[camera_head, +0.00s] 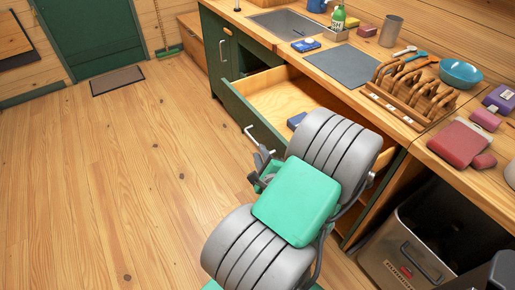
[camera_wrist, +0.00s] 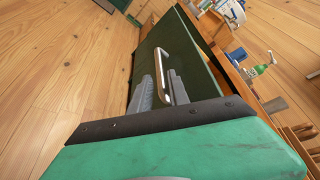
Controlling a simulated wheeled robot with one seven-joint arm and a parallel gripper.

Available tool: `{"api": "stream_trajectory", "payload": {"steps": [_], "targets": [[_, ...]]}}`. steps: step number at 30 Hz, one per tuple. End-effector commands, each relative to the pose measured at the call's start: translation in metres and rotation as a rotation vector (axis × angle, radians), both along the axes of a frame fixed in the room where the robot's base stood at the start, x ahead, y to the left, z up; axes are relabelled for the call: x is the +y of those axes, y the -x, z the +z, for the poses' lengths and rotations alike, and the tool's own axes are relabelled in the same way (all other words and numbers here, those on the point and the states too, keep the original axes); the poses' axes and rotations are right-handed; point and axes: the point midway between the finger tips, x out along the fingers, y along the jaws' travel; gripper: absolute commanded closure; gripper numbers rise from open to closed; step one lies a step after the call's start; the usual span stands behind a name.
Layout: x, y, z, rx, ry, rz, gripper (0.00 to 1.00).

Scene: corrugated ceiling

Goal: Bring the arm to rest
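My gripper (camera_head: 262,167) is low in front of the open drawer (camera_head: 235,104), with my grey and green arm stretched across the lower middle of the head view. In the wrist view my gripper (camera_wrist: 160,74) has its two grey fingers apart, with nothing clamped between them. The drawer's metal handle (camera_wrist: 162,52) lies just beyond and partly between the fingertips in that view; whether they touch it is unclear. The handle (camera_head: 250,133) also shows in the head view, close to the gripper. The arm hides part of the drawer.
A blue box (camera_head: 296,120) lies in the drawer. The counter above holds a sink (camera_head: 287,23), a grey mat (camera_head: 345,65), a wooden rack (camera_head: 408,95) and a teal bowl (camera_head: 460,73). An open metal bin (camera_head: 400,262) stands lower right. The wooden floor (camera_head: 110,180) at left is clear.

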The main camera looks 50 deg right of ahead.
Motion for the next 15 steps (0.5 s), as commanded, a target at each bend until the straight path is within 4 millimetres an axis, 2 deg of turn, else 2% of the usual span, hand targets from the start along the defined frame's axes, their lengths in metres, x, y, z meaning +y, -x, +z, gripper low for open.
{"api": "stream_trajectory", "payload": {"steps": [12, 15], "targets": [[0.0031, 0.0016, 0.0015, -0.001, 0.001, 0.004, 0.78], [0.0104, -0.0072, 0.0039, 0.025, 0.025, 0.054, 0.78]]}}
